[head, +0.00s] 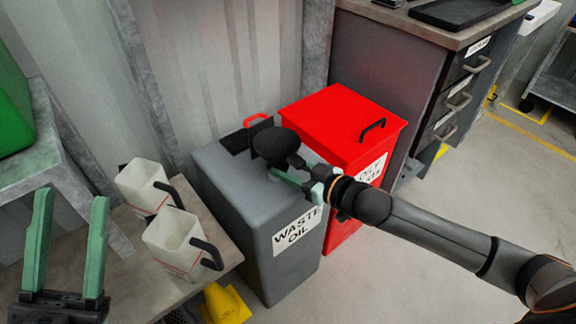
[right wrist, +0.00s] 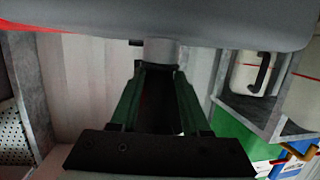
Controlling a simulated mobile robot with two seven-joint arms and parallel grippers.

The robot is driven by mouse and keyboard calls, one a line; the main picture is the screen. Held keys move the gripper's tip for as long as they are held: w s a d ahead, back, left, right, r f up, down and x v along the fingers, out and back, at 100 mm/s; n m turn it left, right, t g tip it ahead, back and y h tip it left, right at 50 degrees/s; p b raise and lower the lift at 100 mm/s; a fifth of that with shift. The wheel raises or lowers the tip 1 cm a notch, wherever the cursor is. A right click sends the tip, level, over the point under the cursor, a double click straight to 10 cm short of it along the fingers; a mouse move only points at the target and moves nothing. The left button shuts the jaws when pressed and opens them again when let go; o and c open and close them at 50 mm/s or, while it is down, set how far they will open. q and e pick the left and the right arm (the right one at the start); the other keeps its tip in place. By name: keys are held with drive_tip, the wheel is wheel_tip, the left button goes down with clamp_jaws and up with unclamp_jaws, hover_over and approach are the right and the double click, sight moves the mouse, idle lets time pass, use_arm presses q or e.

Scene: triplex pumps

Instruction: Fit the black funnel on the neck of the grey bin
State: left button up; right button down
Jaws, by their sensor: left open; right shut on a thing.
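The grey bin (head: 232,205), labelled WASTE OIL, stands against the wall. My right gripper (head: 286,176) is shut on the funnel. In the right wrist view, which is upside down, the bin's grey neck (right wrist: 160,52) shows just beyond the fingertips, roughly in line with them. The funnel's lower end is hidden, so I cannot tell whether it is in the neck. My left gripper (head: 70,198) is open and empty at the lower left, away from the bin.
A red bin (head: 325,112) with a black handle stands close behind and right of the grey bin. Two white jugs (head: 180,243) with black handles stand on a bench at left. A yellow object (head: 225,303) is below. Floor at right is clear beyond my arm.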

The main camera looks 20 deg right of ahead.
drive_tip(key=shift+c, duration=1.5)
unclamp_jaws()
use_arm(q)
drive_tip(key=shift+s+a+r+m+p, duration=0.1)
drive_tip(key=shift+r+m+p, duration=0.1)
drive_tip(key=shift+r+p, duration=0.8)
drive_tip(key=shift+a+r+m+p, duration=0.1)
drive_tip(key=shift+r+m+p, duration=0.1)
drive_tip(key=shift+r+p, duration=0.8)
use_arm(e)
drive_tip(key=v, duration=1.2)
drive_tip(key=shift+s, duration=0.25)
